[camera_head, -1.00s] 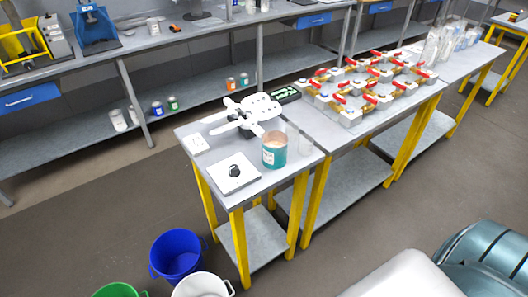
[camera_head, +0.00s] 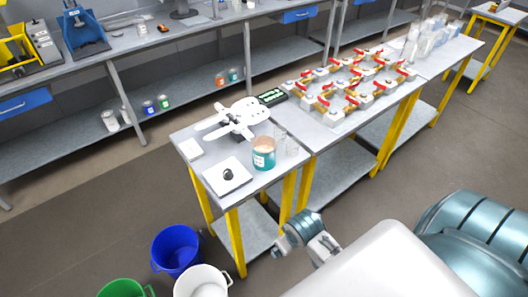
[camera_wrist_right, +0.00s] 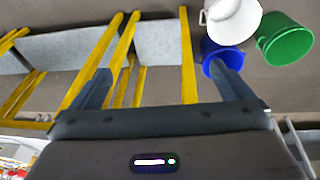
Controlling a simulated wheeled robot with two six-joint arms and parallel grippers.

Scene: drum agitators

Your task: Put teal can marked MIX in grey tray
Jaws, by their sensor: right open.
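A teal can (camera_head: 264,154) with a pale label and a brownish upper part stands upright on the near small table, at its right side. A smaller teal can (camera_head: 233,74) stands on the lower shelf of the back bench. No label can be read, so I cannot tell which is marked MIX. I cannot make out a grey tray. My right gripper (camera_wrist_right: 162,88) is open and empty in the right wrist view, with table legs and buckets beyond its fingers. In the head view my right arm is low, in front of the small table. My left gripper is out of view.
The small table (camera_head: 188,168) also holds a white plate with a black knob (camera_head: 228,174), a white multi-armed device (camera_head: 236,118) and clear glassware. Red-handled valves (camera_head: 352,84) crowd the adjoining table. Blue (camera_head: 176,251), white (camera_head: 203,282) and green (camera_head: 124,289) buckets stand on the floor.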

